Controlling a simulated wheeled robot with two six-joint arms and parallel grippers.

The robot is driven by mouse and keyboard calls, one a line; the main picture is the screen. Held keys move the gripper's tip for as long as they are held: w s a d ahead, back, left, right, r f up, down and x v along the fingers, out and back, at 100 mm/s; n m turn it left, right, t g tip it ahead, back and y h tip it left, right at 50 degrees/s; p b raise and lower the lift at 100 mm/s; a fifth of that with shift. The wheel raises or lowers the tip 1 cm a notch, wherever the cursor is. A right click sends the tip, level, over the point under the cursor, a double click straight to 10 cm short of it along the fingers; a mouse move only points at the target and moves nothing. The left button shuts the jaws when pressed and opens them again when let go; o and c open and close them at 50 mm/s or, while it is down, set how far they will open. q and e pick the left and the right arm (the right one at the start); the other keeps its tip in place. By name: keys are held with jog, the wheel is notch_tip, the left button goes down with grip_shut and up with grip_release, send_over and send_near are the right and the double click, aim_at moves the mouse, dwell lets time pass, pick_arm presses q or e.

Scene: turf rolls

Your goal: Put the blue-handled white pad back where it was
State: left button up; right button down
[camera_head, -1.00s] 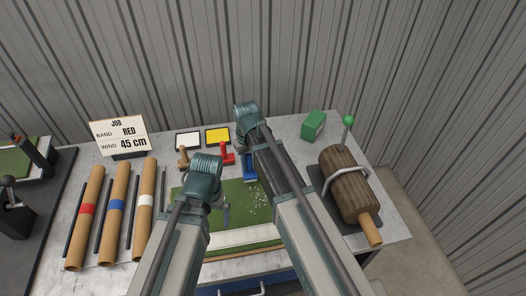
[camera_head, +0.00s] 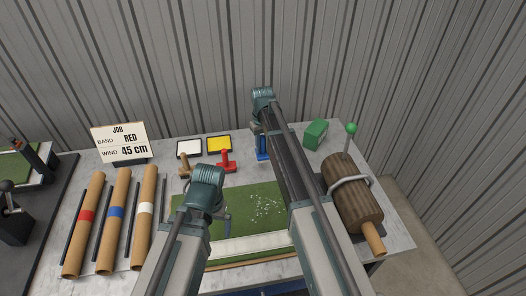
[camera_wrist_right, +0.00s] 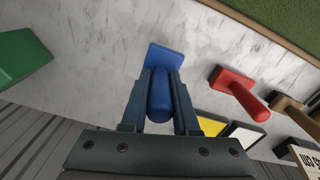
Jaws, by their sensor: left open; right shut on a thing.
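The blue-handled pad (camera_head: 262,153) is at the back of the bench, right of the red-handled one. In the right wrist view its blue handle (camera_wrist_right: 160,98) is between the fingers, with a flat blue block (camera_wrist_right: 165,58) beyond; no white face shows. My right gripper (camera_head: 258,130) is shut on the handle; in the right wrist view the fingers (camera_wrist_right: 160,112) flank it. I cannot tell whether the pad touches the bench. My left gripper (camera_head: 227,222) is open over the left part of the green turf (camera_head: 252,222), partly hidden by its wrist.
A red-handled pad (camera_head: 226,163) and a brown-handled one (camera_head: 185,168) stand left, before a yellow tray (camera_head: 219,144) and a white tray (camera_head: 189,148). A green box (camera_head: 315,133) and a wooden roller (camera_head: 350,190) are right. Banded tubes (camera_head: 115,220) and a job sign (camera_head: 120,140) are left.

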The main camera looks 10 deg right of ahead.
aim_at(263, 151)
pick_arm(q)
jog(key=shift+f+b, duration=1.8)
jog(key=shift+f, duration=0.05)
pick_arm(e)
jog(key=shift+w+d+f, duration=0.1)
jog(key=shift+w+f, duration=0.15)
jog(key=shift+f, duration=0.7)
jog(key=shift+w+d+f, duration=0.1)
jog(key=shift+w+f, duration=0.15)
jog(key=shift+f, duration=0.65)
pick_arm(q)
jog(key=shift+f, duration=0.1)
pick_arm(e)
jog(key=shift+f, duration=0.1)
jog(key=c, duration=0.7)
grip_release()
jog(key=shift+o, duration=0.2)
